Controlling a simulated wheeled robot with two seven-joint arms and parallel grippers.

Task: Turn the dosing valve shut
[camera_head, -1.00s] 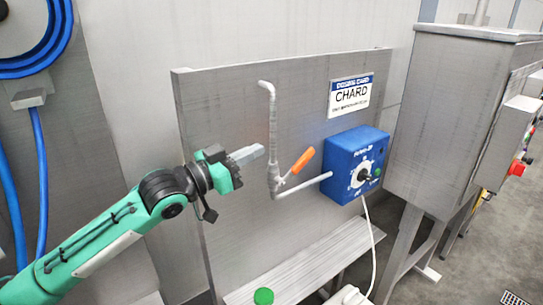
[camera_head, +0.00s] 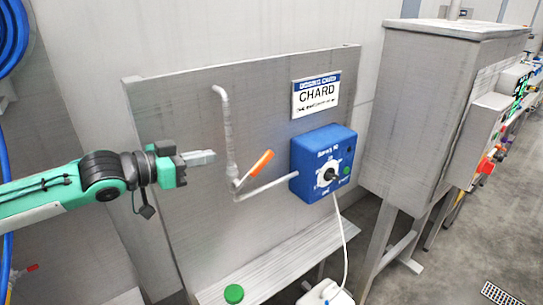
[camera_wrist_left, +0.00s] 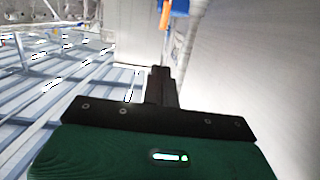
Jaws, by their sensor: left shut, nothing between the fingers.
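The dosing valve has an orange lever handle (camera_head: 260,166) on a grey pipe (camera_head: 229,140) in front of a metal panel. The lever slants up to the right from the pipe's bend. The handle also shows at the top of the left wrist view (camera_wrist_left: 165,14). My left gripper (camera_head: 212,158) is shut and empty, pointing right at the pipe just left of the lever. It looks apart from the lever; whether it touches the pipe I cannot tell. In the left wrist view the closed fingers (camera_wrist_left: 162,86) point toward the handle. My right gripper is out of view.
A blue dosing box (camera_head: 305,180) with a dial sits right of the valve, joined by the pipe. A CHARD sign (camera_head: 316,97) is above it. A metal shelf (camera_head: 285,262) juts out below, with a green cap (camera_head: 233,293) nearby. A steel cabinet (camera_head: 425,110) stands right.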

